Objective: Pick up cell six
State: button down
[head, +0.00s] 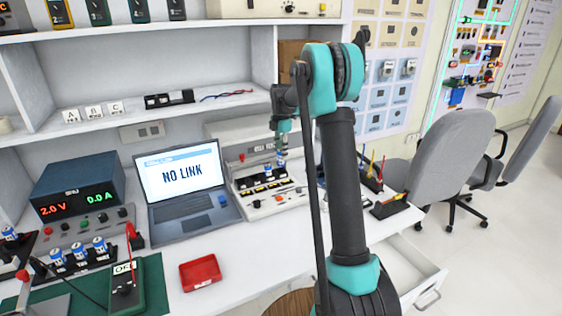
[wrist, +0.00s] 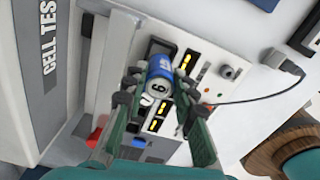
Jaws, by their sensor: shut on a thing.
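Cell six (wrist: 158,86), a blue and white cylinder with a dark 6 on its pale end, is between the fingers of my gripper (wrist: 160,115) in the wrist view. My gripper is shut on it. In the head view, my gripper (head: 282,140) points down with the cell (head: 282,158) below it, over the cell tester (head: 240,185). The cell looks upright. I cannot tell whether its lower end is clear of the tester's slot. The tester (wrist: 110,60) also shows in the wrist view, with lit yellow displays beside the cell.
A laptop (head: 187,187) reading NO LINK and a power supply (head: 78,190) stand left of the tester. A red tray (head: 200,271) lies in front. More cells (head: 80,253) stand in a holder at left. A grey chair (head: 450,150) is at right, near an open drawer (head: 415,275).

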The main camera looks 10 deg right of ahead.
notch_tip(320, 180, up, 14)
dwell(0.3)
